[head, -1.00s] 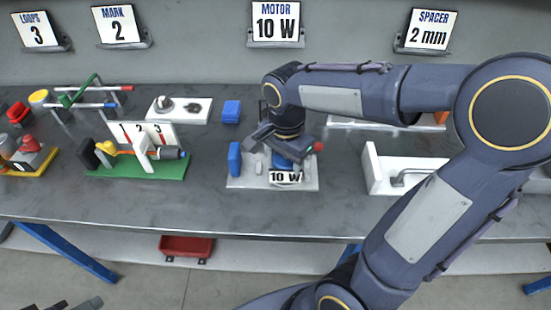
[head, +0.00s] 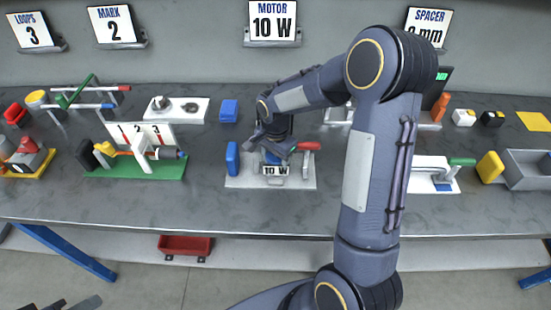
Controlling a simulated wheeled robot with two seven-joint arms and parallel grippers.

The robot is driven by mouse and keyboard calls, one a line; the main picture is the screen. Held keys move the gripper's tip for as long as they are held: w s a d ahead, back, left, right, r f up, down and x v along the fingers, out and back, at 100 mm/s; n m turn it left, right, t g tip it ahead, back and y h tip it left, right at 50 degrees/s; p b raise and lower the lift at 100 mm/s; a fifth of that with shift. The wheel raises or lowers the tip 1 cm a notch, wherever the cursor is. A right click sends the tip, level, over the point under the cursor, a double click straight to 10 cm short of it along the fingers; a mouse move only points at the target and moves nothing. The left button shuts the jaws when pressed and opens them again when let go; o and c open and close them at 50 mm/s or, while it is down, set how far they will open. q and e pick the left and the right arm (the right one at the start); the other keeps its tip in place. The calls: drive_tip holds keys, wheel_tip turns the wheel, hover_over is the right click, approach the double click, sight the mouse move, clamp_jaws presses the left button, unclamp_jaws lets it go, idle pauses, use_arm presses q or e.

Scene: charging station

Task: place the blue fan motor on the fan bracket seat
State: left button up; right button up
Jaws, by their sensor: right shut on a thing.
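The blue fan motor (head: 273,157), with a white "10 W" label on its near side, is under my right gripper (head: 273,152). The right gripper is shut on the motor from above and hides its top. The motor is over the light-grey plate of the fan bracket (head: 239,181). The seat itself is hidden by the motor and gripper, so I cannot tell whether the motor touches it. A red-handled part (head: 307,146) is at the right of the bracket. Dark tips at the bottom left edge may be my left gripper (head: 75,304); its jaws are unclear.
A blue block (head: 233,158) stands at the plate's left end and another (head: 229,111) behind it. A green-based fixture (head: 135,172) is to the left. A white fixture with a green handle (head: 435,168) is to the right. The bench front (head: 200,212) is clear.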

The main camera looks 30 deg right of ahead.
drive_tip(key=o, duration=1.1)
drive_tip(key=shift+f, duration=0.1)
wheel_tip(320, 180, up, 12)
drive_tip(key=shift+f, duration=0.1)
drive_tip(key=s+a+r+n+t+y, duration=0.25)
drive_tip(key=s+r+n, duration=0.25)
drive_tip(key=s, duration=0.6)
drive_tip(key=s+a+n+t, duration=0.1)
drive_tip(key=s+n, duration=0.1)
drive_tip(key=s, duration=0.1)
drive_tip(key=s+a+f+n+t+y, duration=0.1)
drive_tip(key=s+a+n, duration=0.1)
drive_tip(key=s+n, duration=0.1)
drive_tip(key=s+a+n+t, duration=0.1)
drive_tip(key=s+n, duration=0.1)
drive_tip(key=s, duration=0.3)
drive_tip(key=shift+s+a+f, duration=0.15)
drive_tip(key=shift+a+f, duration=0.1)
drive_tip(key=shift+a, duration=0.1)
